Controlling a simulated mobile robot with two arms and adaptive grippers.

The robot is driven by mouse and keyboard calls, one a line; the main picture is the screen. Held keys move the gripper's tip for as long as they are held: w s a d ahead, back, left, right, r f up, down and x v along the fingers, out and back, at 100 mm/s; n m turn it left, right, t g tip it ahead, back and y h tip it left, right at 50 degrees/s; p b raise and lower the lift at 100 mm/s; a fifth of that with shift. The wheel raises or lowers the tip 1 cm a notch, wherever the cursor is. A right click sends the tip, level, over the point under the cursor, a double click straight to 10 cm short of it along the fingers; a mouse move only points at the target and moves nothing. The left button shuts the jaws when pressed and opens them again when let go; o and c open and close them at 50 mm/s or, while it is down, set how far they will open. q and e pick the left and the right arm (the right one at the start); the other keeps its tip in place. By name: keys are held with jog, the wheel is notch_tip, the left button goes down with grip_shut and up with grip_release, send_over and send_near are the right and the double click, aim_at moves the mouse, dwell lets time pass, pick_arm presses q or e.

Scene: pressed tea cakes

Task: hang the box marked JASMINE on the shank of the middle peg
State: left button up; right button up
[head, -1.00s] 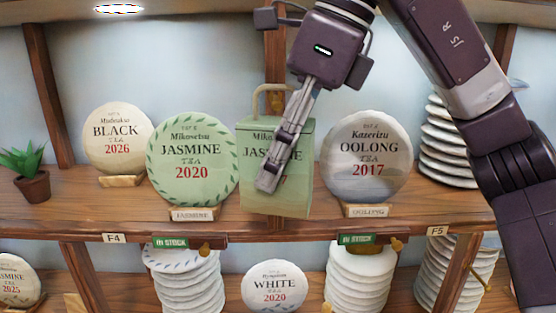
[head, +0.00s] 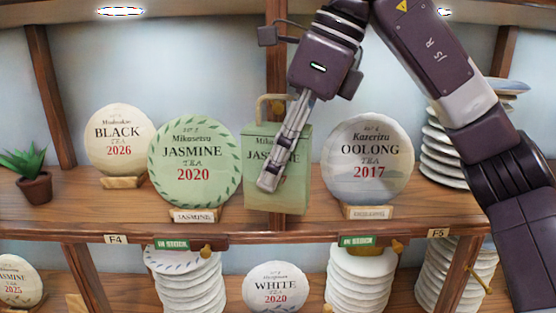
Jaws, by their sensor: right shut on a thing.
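The pale green box marked JASMINE (head: 290,185) is in the middle of the head view, upright, with a tan loop handle (head: 262,108) on top. My right gripper (head: 268,184) comes down from above across the front of the box and is shut on it; its fingers hide part of the lettering. Small brass-coloured pegs stick out at the shelf's front edge, one on the left (head: 207,251) and one on the right (head: 397,246). Another peg (head: 482,285) shows lower right. I cannot tell which is the middle one. My left gripper is not in view.
Round tea cakes marked BLACK (head: 120,145), JASMINE (head: 192,180) and OOLONG (head: 365,180) stand on the upper shelf (head: 100,210), close on both sides of the box. A potted plant (head: 33,187) stands left.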

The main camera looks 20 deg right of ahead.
dwell(0.3)
jog(key=o, duration=1.2)
jog(key=shift+o, duration=1)
jog(key=shift+s+a+r, duration=0.1)
jog(key=shift+s, duration=0.1)
jog(key=shift+w, duration=0.15)
jog(key=v, duration=1.2)
